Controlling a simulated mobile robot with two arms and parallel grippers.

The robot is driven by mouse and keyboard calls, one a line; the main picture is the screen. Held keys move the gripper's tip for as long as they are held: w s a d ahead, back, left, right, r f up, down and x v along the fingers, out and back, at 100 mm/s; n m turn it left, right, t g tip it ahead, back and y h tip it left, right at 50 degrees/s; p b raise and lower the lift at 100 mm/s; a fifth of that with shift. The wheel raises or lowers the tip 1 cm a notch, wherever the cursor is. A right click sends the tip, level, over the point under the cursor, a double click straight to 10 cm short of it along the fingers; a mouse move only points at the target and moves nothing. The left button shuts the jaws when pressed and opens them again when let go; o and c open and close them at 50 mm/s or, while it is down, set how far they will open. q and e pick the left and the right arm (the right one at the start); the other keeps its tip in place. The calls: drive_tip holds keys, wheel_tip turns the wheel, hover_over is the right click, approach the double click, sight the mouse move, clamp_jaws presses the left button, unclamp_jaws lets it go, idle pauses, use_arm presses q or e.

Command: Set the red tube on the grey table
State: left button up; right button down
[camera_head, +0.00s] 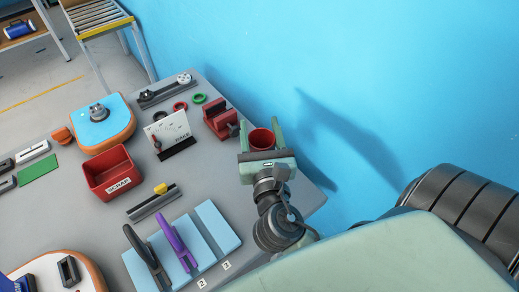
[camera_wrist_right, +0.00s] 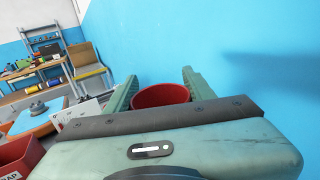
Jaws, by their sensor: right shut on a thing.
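The red tube (camera_head: 262,139) is held between the two fingers of my right gripper (camera_head: 263,136), its open round end facing up. In the right wrist view the red tube (camera_wrist_right: 160,95) shows between the green fingers of my right gripper (camera_wrist_right: 160,88), its lower part hidden behind the gripper body. The grey table (camera_head: 110,215) fills the left and middle of the head view. My right gripper is over the table's right side, near the blue wall. I cannot tell whether the tube touches the table. My left gripper is not in view.
A red vise (camera_head: 220,119) stands just left of the gripper. A red scrap bin (camera_head: 112,172), a blue-topped inflatable board (camera_head: 103,123), a small sign stand (camera_head: 170,132) and light-blue panels (camera_head: 182,248) with black and purple handles occupy the table.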

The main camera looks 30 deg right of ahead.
sight(260, 139)
wheel_tip(260, 139, down, 2)
drive_tip(key=shift+f, duration=0.65)
wheel_tip(260, 139, down, 4)
drive_tip(key=shift+f+b, duration=0.1)
drive_tip(key=shift+b, duration=0.45)
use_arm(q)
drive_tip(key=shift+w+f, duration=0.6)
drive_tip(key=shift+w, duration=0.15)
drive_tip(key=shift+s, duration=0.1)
use_arm(e)
drive_tip(key=c, duration=0.6)
unclamp_jaws()
drive_tip(key=shift+f, duration=0.15)
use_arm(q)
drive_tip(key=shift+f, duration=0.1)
use_arm(e)
drive_tip(key=shift+o, duration=0.2)
